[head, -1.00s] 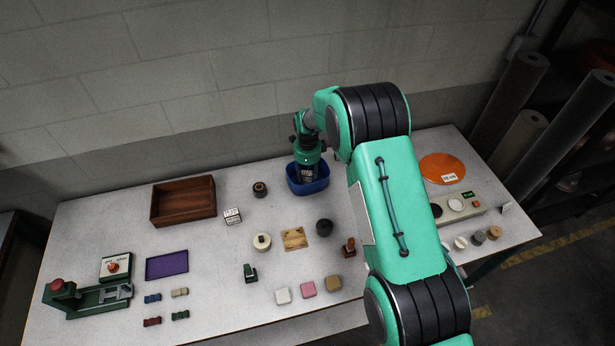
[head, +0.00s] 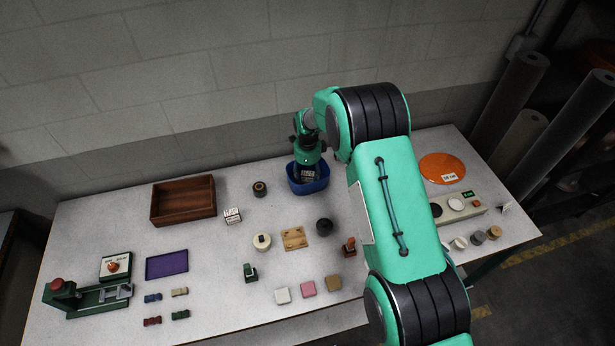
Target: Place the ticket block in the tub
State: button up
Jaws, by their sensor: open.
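A blue tub (head: 322,184) stands at the back of the table, left of my arm. My gripper (head: 308,177) points down over the tub, with its lower end inside the rim. My gripper is open; its fingertips and most of the tub's inside are hidden, so I cannot tell whether anything lies in there. A small white block with dark print (head: 232,215) sits on the table beside the wooden tray; it may be the ticket block, but the print is too small to read.
A wooden tray (head: 155,207) and a dark roll (head: 260,189) stand left of the tub. A wooden plate (head: 295,238), a dark round piece (head: 324,227) and several coloured blocks lie in front. An orange disc (head: 440,165) and a scale (head: 470,207) are at the right.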

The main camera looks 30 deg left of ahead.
aim_at(308, 175)
notch_tip(308, 175, up, 12)
dwell(0.7)
dwell(0.9)
